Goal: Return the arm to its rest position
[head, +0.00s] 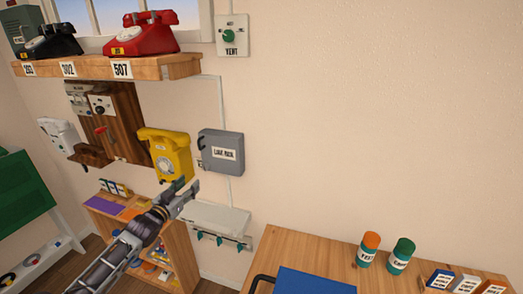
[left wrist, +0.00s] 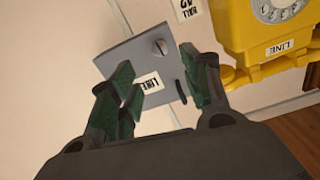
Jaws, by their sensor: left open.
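My left gripper (head: 184,196) reaches up from the lower left in the head view, in front of the wall below the yellow phone (head: 166,154). In the left wrist view its fingers (left wrist: 155,85) are apart with nothing held between them. Behind the fingers in that view is a grey box (left wrist: 140,50) with a labelled plate. The yellow phone (left wrist: 270,35) shows at the upper right there. I cannot tell whether a finger touches the box. My right gripper is not in view.
A shelf (head: 150,68) holds a red phone (head: 143,33) and a black phone (head: 52,42). A grey wall box (head: 221,151) hangs beside the yellow phone. A wooden desk (head: 320,243) with two capped jars stands at the lower right. The wall above the desk is bare.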

